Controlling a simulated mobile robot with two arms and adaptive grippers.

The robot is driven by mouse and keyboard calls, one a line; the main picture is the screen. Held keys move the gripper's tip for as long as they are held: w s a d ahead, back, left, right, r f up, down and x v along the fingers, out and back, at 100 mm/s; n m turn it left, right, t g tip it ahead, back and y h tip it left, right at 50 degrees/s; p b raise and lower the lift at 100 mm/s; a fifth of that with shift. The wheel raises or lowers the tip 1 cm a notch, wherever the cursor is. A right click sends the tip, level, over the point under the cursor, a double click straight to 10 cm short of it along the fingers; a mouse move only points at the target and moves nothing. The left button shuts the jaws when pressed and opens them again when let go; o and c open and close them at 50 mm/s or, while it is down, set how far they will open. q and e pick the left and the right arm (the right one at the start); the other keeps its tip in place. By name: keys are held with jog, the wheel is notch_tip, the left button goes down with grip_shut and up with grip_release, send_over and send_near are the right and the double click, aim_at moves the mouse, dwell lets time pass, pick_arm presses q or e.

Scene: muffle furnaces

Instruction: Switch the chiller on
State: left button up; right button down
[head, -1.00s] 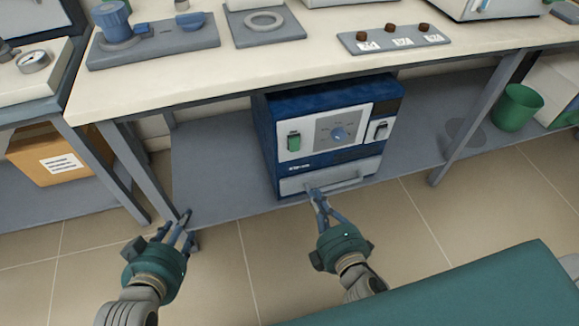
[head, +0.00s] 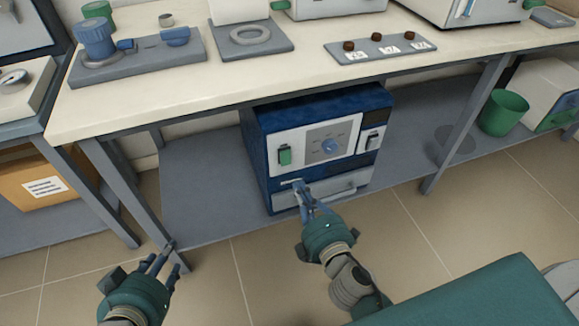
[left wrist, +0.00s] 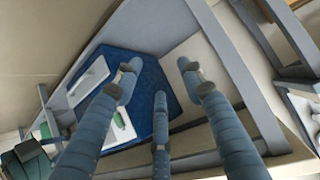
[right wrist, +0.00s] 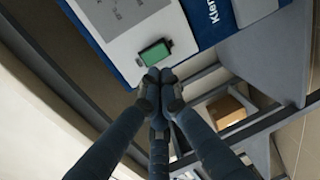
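The chiller (head: 262,130) is a dark blue box on the lower shelf under the bench. My right gripper (head: 298,187) is in front of the chiller's lower left front, below the green switch. In the right wrist view its fingertips (right wrist: 160,80) are together and empty, close to the green switch (right wrist: 154,52). My left gripper (head: 163,262) is open and empty, left of the chiller; its spread fingers show in the left wrist view (left wrist: 158,75).
The bench top (head: 130,110) overhangs the chiller, with a table leg (head: 110,190) at the left. A green bin (head: 503,113) stands on the shelf at the right. A cardboard box (head: 35,180) sits at the far left. Shelf space is free on both sides of the chiller.

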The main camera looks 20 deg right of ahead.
aim_at(286, 162)
jog(key=w, duration=0.5)
jog(key=w+f, duration=0.1)
jog(key=w, duration=0.1)
jog(key=shift+w+a+f, duration=0.1)
jog(key=shift+w, duration=0.3)
pick_arm(q)
jog(key=shift+w+d+r+t+b, duration=0.35)
jog(key=shift+w+r+t, duration=0.25)
jog(key=shift+w+r, duration=0.3)
pick_arm(e)
jog(key=shift+w+f, duration=0.1)
jog(key=shift+w, duration=0.45)
